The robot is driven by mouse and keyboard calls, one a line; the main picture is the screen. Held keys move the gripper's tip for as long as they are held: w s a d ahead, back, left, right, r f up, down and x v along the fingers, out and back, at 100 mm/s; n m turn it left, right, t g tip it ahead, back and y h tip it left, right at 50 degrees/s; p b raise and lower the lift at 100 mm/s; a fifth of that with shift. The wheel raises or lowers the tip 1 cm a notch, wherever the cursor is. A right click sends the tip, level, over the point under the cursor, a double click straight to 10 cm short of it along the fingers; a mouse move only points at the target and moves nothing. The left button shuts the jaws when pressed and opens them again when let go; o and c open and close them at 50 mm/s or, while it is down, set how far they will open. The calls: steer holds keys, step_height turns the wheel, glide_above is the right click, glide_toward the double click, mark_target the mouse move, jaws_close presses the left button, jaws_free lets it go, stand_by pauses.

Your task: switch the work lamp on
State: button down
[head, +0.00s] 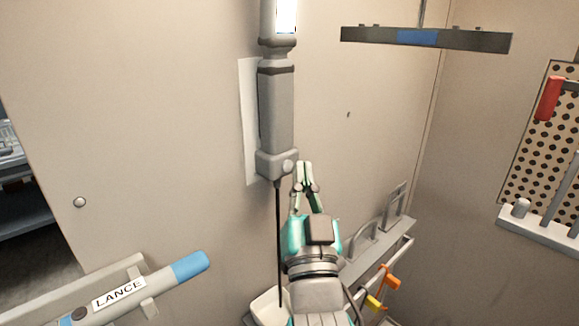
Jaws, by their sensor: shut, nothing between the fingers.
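The work lamp (276,105) hangs upright against the wall in the head view, with a grey handle and a bright white section (285,16) at the top edge of the picture. A round knob (289,166) sits on the block at the lamp's lower end, and a dark cord runs down from it. My gripper (304,165) is just right of the knob, with its fingertips together and nothing seen between them. I cannot tell whether the fingertips touch the knob.
A lance (120,295) with a blue end rests on a holder at lower left. A dark bar with a blue section (417,37) hangs at upper right. A rail with orange clips (391,276) is right of my arm. A perforated panel (545,150) is far right.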

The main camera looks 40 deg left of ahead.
steer(key=shift+d, duration=0.1)
steer(key=shift+s+d, duration=0.15)
steer(key=shift+d, duration=1.35)
steer(key=shift+s+d, duration=0.1)
steer(key=shift+d, duration=1.35)
steer(key=s+d+f+m+t+h, duration=0.15)
steer(key=d+f+h, duration=0.35)
steer(key=d+f, duration=0.85)
steer(key=s+d+f+m+t+h, duration=0.15)
steer(key=d+f+h, duration=0.25)
steer(key=d+f, duration=0.9)
steer(key=s+d+f+m+g+h, duration=0.1)
steer(key=s+d+f+h, duration=0.2)
steer(key=s, duration=0.6)
steer(key=s+d+f+m+g+h, duration=0.1)
steer(key=s+d+f+h, duration=0.1)
steer(key=s+d+f, duration=0.4)
steer(key=s+d+f+m+g+h, duration=0.2)
steer(key=s+d, duration=0.4)
steer(key=s, duration=0.5)
step_height(320, 180, down, 2)
steer(key=shift+s+f+h, duration=0.15)
steer(key=shift+s+h, duration=0.25)
steer(key=shift+h, duration=0.4)
